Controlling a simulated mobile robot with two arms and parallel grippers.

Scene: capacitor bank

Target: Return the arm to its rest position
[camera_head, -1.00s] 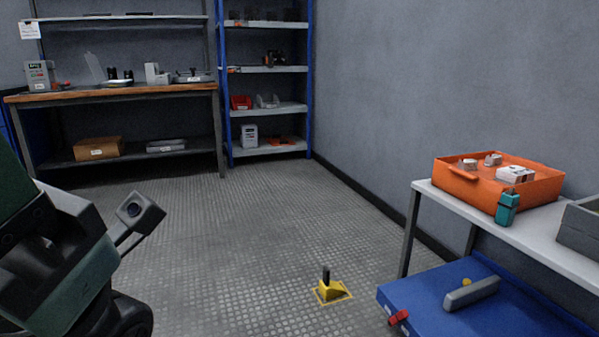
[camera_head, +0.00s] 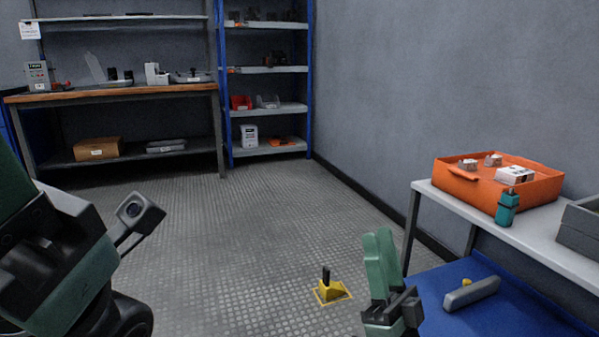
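My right gripper (camera_head: 379,236) stands at the lower middle of the head view, with green fingers pointing up from a dark body. Its fingers lie close together, shut, and nothing shows between them. It appears in front of the left part of the blue cart's lower deck (camera_head: 540,310) and hides some of it. My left arm (camera_head: 60,260) fills the lower left of the view. Its gripper fingers are not in view.
An orange tray (camera_head: 451,183) with small boxed parts sits on the white top (camera_head: 537,238) of the cart at right. A teal device (camera_head: 507,207) is at its front. A yellow floor piece (camera_head: 331,291) stands left of my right gripper. A workbench (camera_head: 130,91) and shelves (camera_head: 270,107) stand behind open floor.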

